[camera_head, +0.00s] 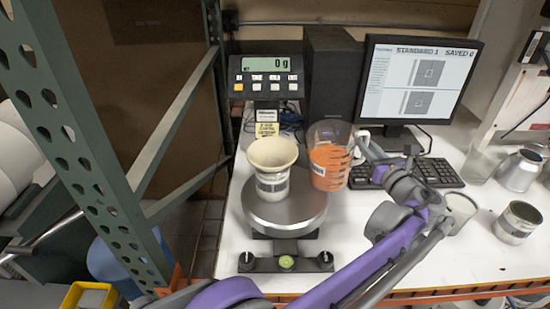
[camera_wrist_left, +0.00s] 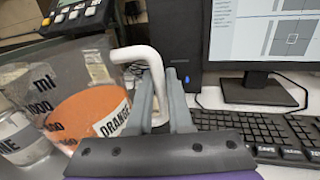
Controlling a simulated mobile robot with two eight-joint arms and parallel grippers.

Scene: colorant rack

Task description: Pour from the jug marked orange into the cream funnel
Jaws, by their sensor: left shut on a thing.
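The clear jug (camera_head: 330,166) holds orange liquid and bears a white label reading ORANGE in the left wrist view (camera_wrist_left: 90,112). My left gripper (camera_head: 364,148) is shut on the jug's white handle, at the jug's right side; the fingers also show in the left wrist view (camera_wrist_left: 166,100). The jug is about upright, just right of the cream funnel (camera_head: 272,160). No stream of liquid shows. The jug's base height is hard to tell. My right gripper is not in view.
The scale display (camera_head: 271,63) reads 0 g. A monitor (camera_head: 418,80) and keyboard (camera_head: 422,172) stand behind and right of the jug. Metal cans (camera_head: 517,222) and a clear glass (camera_head: 484,162) stand at right. A green rack post (camera_head: 82,140) rises at left.

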